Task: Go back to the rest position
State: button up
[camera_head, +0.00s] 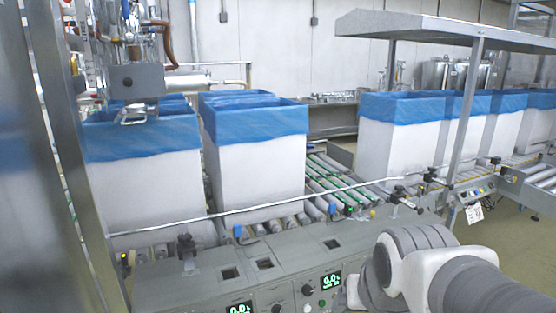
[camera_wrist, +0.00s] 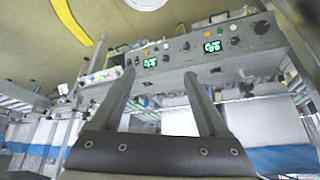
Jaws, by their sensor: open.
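My gripper (camera_wrist: 152,92) shows in the wrist view with its two fingers spread wide apart. It is open, and nothing sits between the fingers. Beyond the fingertips is the grey control panel (camera_wrist: 172,62) with green displays, seen upside down. In the head view my arm reaches in at the lower right, in front of the panel (camera_head: 190,290); the gripper itself is not seen there. White boxes with blue liners stand behind the panel, one (camera_head: 258,170) near the middle and one (camera_head: 145,185) to its left.
A roller conveyor (camera_head: 335,185) runs between the boxes. More lined boxes (camera_head: 398,140) stand at the right under a grey canopy (camera_head: 440,27). A thin rail (camera_head: 300,203) crosses in front of the conveyor. A metal post (camera_head: 68,150) rises at the left. Open floor (camera_head: 500,228) shows at the right.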

jog(key=s+d+r+n, duration=0.1)
jog(key=s+r, duration=0.1)
jog(key=s, duration=0.4)
notch_tip(320, 180, up, 14)
jog(key=p, duration=1.3)
jog(key=shift+s+p, duration=0.3)
jog(key=shift+s, duration=0.1)
